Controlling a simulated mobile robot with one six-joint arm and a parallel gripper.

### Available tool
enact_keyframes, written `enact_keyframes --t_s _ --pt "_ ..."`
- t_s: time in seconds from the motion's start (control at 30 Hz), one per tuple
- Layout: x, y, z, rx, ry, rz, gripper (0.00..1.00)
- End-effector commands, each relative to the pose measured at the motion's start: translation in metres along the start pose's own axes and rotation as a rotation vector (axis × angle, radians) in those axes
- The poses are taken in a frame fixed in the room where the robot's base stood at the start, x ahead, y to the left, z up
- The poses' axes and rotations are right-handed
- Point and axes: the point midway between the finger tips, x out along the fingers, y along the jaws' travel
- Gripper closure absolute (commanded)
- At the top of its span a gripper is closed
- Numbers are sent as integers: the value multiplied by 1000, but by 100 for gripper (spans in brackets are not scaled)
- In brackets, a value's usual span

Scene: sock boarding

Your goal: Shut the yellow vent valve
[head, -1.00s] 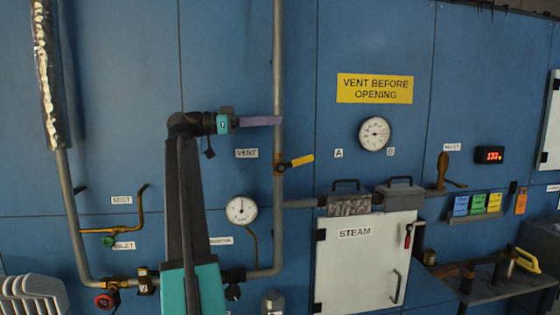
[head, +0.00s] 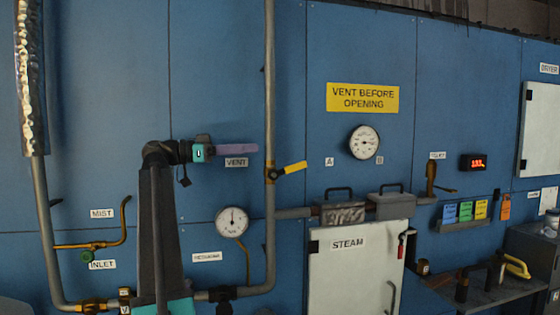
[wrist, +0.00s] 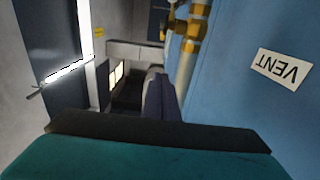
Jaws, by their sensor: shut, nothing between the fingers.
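The handle is not clear there.
A pressure gauge (head: 232,222) and brass mist line (head: 122,225) are lower left. A white STEAM door (head: 350,270) is below right, with grey boxes (head: 390,204) above it. A round gauge (head: 364,142) and yellow sign (head: 363,98) are on the wall.

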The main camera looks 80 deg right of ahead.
Motion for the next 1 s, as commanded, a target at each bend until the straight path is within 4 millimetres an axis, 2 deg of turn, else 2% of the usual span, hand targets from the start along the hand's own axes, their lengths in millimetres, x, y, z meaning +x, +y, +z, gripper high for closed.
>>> enact_keyframes --t_s 0.17,0.37,0.9,1.0 --pt "6 0 0 0 0 1 100" --pt "25 1 -1 0 0 3 100" --pt "101 1 -1 -1 -1 4 100" --pt "104 2 11 -3 0 1 100"
